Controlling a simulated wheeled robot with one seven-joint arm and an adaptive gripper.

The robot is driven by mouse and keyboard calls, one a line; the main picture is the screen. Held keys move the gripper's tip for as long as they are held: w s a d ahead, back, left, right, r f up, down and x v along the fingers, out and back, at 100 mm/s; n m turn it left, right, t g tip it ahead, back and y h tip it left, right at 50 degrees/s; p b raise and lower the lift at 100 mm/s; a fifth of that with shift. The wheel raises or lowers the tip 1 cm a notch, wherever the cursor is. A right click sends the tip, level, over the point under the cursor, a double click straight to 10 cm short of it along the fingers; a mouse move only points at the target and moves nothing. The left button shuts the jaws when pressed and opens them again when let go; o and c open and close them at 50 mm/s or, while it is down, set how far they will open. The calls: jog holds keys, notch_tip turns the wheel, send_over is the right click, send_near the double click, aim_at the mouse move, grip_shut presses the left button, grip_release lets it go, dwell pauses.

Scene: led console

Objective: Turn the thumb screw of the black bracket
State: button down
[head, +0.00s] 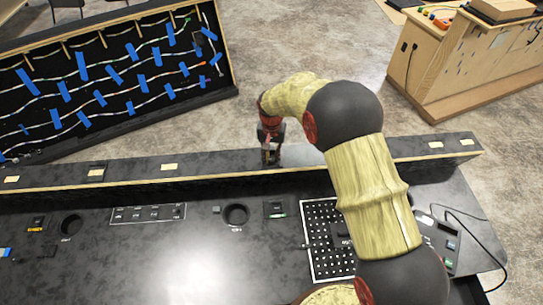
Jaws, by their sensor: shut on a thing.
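My gripper (270,154) is at the long black ledge (220,166) along the back of the console, left of the picture's middle line. It points down, with its fingertips at the ledge top. It is shut on a small dark part there, at the place of the thumb screw. The black bracket and the screw cannot be told apart from the dark fingers at this size. My arm comes in from the lower right and bends over the ledge.
The black console (150,245) holds a switch panel (148,213), a round cup hole (236,214) and a white-dotted grid plate (322,262), partly behind my arm. A board with blue-taped cables (120,115) stands at back left. A wooden bench (430,75) stands at back right.

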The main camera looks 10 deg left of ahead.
aim_at(271, 159)
jog(key=shift+w+a+r, duration=0.2)
jog(key=shift+w+r, duration=0.1)
jog(key=shift+r, duration=0.1)
jog(key=c, duration=2)
grip_release()
jog(key=o, duration=0.3)
jog(key=shift+s+d+f, duration=0.15)
jog(key=shift+s+f, duration=0.05)
jog(key=shift+f, duration=0.05)
jog(key=shift+o, duration=0.2)
notch_tip(271, 159, up, 12)
